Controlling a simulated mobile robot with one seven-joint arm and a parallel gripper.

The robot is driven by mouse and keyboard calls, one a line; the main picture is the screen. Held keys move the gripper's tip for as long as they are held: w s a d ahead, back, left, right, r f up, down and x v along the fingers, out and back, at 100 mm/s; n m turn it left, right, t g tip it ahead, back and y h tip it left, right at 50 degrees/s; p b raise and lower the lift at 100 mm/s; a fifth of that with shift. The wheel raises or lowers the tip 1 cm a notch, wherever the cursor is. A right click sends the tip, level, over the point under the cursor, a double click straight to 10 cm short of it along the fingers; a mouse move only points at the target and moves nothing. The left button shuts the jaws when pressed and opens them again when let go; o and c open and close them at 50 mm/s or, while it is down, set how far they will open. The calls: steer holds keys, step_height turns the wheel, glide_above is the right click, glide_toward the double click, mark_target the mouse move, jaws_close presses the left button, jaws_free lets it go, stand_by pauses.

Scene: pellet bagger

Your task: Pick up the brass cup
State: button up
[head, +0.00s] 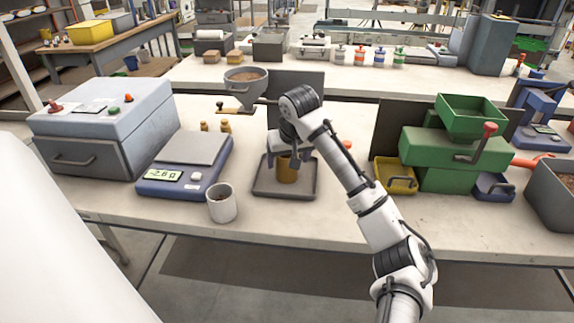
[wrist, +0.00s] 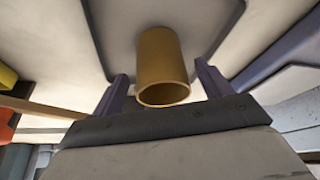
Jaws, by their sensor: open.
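The brass cup (head: 287,170) stands upright on a grey square tray (head: 262,190) in the head view. In the wrist view the cup (wrist: 162,68) shows its rim between the two purple fingers. My gripper (head: 288,158) is open, just above and around the cup's upper part in the head view. In the wrist view a finger (wrist: 162,88) stands on each side of the cup, with a visible gap to each. I cannot tell how deep the cup sits between the fingers.
A grey cup (head: 222,204) and a blue scale (head: 185,170) stand left of the tray. Small brass weights (head: 225,126) stand behind the scale. A hopper (head: 246,86) is behind. A yellow bin (head: 393,176) and green machine (head: 445,150) are right; the bench between is clear.

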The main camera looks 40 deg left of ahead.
steer(key=shift+x, duration=1.4)
steer(key=shift+s+r, duration=0.1)
steer(key=c, duration=1.1)
